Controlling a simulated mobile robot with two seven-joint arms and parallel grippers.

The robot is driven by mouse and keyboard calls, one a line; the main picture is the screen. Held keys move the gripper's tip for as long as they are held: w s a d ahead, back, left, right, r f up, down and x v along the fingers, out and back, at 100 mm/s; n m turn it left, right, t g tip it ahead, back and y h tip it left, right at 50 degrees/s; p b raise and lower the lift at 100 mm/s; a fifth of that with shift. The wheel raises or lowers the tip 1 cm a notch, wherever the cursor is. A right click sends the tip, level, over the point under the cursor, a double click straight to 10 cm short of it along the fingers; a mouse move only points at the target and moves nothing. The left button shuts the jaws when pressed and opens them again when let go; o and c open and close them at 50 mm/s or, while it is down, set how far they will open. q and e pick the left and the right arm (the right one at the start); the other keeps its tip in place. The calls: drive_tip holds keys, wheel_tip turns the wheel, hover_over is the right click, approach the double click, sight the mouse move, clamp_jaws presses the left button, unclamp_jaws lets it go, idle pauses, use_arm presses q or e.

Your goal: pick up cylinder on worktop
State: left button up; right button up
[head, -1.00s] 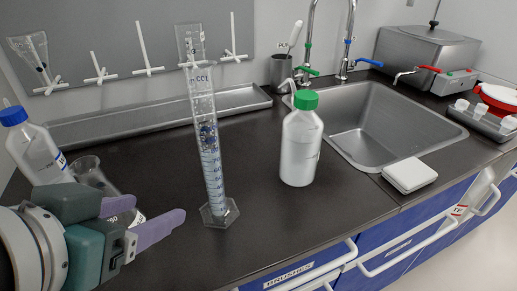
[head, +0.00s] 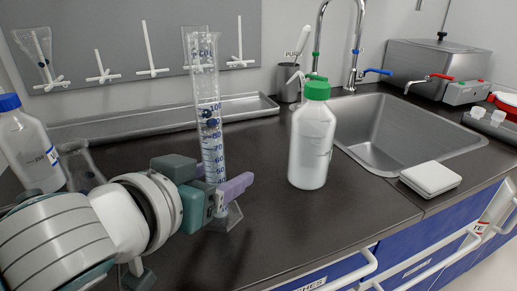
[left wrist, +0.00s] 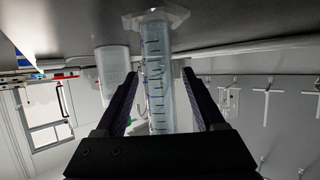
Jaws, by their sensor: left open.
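The cylinder is a tall, clear graduated cylinder (head: 209,110) with blue markings, upright on the dark worktop (head: 330,218). My left gripper (head: 228,189) is open at its lower part, and the fingers hide some of the cylinder near its base. In the left wrist view the cylinder (left wrist: 157,75) appears upside down, between the two purple fingers of the gripper (left wrist: 160,92), with gaps visible beside it. My right gripper is not in view.
A white bottle with a green cap (head: 312,135) stands right of the cylinder. A blue-capped bottle (head: 30,145) is at the left. The sink (head: 400,130) lies to the right, with a white box (head: 430,177) at its front edge. A metal tray (head: 160,118) runs along the back.

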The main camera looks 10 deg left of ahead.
use_arm(q)
drive_tip(key=shift+x, duration=1.1)
clamp_jaws()
